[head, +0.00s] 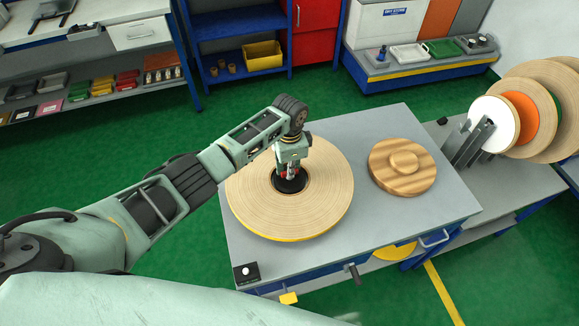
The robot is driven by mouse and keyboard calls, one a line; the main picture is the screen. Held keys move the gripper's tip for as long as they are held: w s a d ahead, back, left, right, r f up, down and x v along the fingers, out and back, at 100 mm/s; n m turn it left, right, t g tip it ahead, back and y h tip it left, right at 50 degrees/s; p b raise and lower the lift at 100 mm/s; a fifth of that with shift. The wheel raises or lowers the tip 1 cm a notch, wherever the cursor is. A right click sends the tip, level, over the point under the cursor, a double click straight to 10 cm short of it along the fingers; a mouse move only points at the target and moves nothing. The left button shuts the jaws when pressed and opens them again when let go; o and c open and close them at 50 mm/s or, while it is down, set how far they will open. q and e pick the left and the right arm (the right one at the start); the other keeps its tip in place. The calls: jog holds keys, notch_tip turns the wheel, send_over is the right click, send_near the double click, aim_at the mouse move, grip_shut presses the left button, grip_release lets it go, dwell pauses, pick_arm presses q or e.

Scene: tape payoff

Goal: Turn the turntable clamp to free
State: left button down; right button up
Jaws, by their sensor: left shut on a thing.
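A large roll of tan tape (328,205) lies flat on the grey-topped table, with a yellow lower edge. At its centre is a dark round hub (277,183), which I take to be the turntable clamp. My left gripper (289,177) points straight down over the hub with its fingertips at the hub's top. It is shut on the clamp; the fingers and wrist hide most of the grip and any marking. My right gripper is not in view.
A round wooden disc (388,172) with a raised knob lies on the table's right part. A small black box with a white button (246,271) sits at the front left corner. Upright reels (526,116) stand to the right. Green floor is clear behind the table.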

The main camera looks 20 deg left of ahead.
pick_arm(q)
jog(key=shift+w+r, duration=0.1)
dwell(0.4)
jog(key=c, duration=1.8)
grip_release()
jog(key=shift+c, duration=0.2)
notch_tip(320, 180, up, 12)
